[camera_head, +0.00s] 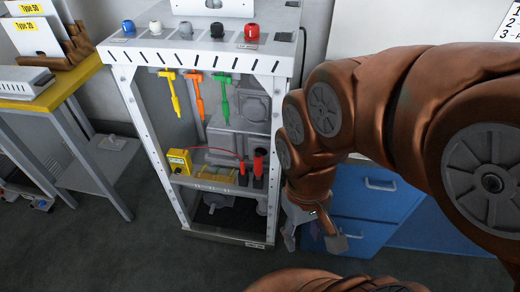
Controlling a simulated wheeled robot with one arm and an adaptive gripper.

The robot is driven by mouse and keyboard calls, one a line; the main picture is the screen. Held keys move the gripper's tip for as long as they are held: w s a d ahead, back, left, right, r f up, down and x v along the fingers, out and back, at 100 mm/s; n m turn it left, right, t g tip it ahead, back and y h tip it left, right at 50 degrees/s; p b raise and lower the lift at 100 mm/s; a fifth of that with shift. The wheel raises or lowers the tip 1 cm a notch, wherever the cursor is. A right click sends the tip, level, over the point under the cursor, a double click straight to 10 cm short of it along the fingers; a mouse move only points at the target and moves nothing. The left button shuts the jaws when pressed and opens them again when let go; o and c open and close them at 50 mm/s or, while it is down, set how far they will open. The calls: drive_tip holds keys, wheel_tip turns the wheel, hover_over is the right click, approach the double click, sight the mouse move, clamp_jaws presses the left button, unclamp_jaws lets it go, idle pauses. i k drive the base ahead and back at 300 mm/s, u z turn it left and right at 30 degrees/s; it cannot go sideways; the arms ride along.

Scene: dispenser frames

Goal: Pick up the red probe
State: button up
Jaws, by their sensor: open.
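Two slim red items stand upright on the middle shelf of the white dispenser frame (127,95). The red probe (242,172) on the left seems to be at the end of a thin red cable. A larger red piece (260,153) stands just right of it in a dark holder. Which of the two is the probe is hard to tell at this size. My gripper (314,238) hangs pointing down, open and empty, outside the frame to the right of and lower than the red items. It touches neither of them.
A yellow box (179,161) sits left on the same shelf. Yellow (174,95), orange (199,98) and green (224,98) tools hang above. The frame's right post stands near my gripper. Blue drawers (372,205) stand behind my arm. The floor in front is clear.

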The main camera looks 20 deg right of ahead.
sight(243, 171)
drive_tip(key=z, duration=1.95)
drive_tip(key=k, duration=1.6)
drive_tip(key=u, duration=2.25)
drive_tip(key=i, duration=0.5)
drive_tip(key=z, duration=0.1)
